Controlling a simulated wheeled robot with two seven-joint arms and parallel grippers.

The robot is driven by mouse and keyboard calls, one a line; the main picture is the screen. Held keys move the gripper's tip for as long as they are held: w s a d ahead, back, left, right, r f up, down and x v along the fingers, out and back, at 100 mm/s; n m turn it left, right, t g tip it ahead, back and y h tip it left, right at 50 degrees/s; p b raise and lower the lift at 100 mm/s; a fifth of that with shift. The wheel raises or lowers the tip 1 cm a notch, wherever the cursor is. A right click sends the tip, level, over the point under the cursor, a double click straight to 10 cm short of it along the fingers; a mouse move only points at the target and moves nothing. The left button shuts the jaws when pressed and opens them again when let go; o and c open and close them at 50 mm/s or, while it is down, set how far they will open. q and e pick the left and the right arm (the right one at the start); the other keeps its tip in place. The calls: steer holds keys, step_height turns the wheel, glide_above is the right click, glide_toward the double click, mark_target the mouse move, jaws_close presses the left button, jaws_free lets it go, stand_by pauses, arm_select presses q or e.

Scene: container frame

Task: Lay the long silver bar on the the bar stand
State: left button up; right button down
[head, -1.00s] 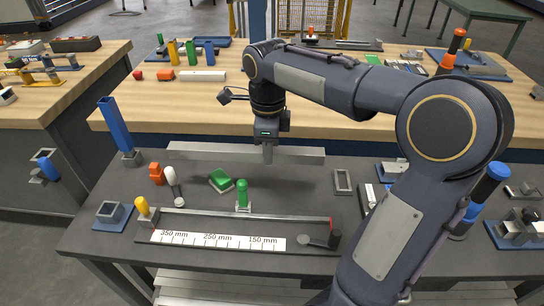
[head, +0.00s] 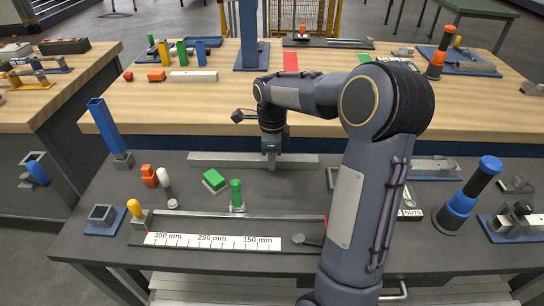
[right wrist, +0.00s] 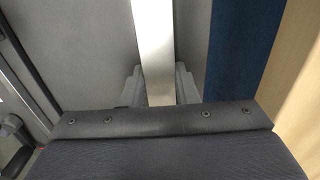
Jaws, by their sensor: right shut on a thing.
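The long silver bar (head: 222,160) lies crosswise near the back edge of the dark table in the head view. My right gripper (head: 271,163) points down and is shut on it, right of the bar's middle. In the right wrist view the bar (right wrist: 153,45) runs between the two fingers (right wrist: 160,85). I cannot tell whether the bar touches the table. A long dark fixture (head: 200,222) with a rail and a white millimetre scale lies at the table's front; I cannot tell for sure whether it is the bar stand. My left gripper is not in view.
A green block (head: 214,181) and a green-handled piece (head: 236,195) stand between bar and fixture. An orange part (head: 148,172), a white-topped pin (head: 166,185) and a leaning blue post (head: 105,125) are at left. A blue-and-black cylinder (head: 465,200) stands at right. A wooden table (head: 190,105) is behind.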

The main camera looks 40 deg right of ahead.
steer(key=shift+f, duration=0.1)
steer(key=c, duration=1.1)
jaws_free()
step_height(320, 180, up, 12)
steer(key=shift+r+p, duration=0.25)
steer(key=shift+p, duration=0.55)
steer(key=s+a+f+n+t+y, duration=0.1)
steer(key=s+a+f+n+t, duration=0.1)
steer(key=s+a+n, duration=0.3)
steer(key=s+a+f+n+t+y, duration=0.1)
steer(key=s+a+f+n, duration=0.1)
steer(key=s+a+n, duration=0.4)
steer(key=s+a+f+n+t+y, duration=0.1)
steer(key=s+a+f+n+t, duration=0.1)
steer(key=s+a+n, duration=0.4)
steer(key=shift+s+a+n+t+y, duration=0.15)
steer(key=shift+s+n, duration=0.65)
steer(key=shift+n, duration=0.45)
steer(key=shift+s+n+t+y, duration=0.1)
steer(key=shift+s+n, duration=0.65)
steer(key=shift+n, duration=0.45)
steer(key=shift+s+a+n+t+y, duration=0.15)
steer(key=shift+s+n, duration=0.65)
steer(key=shift+n, duration=0.45)
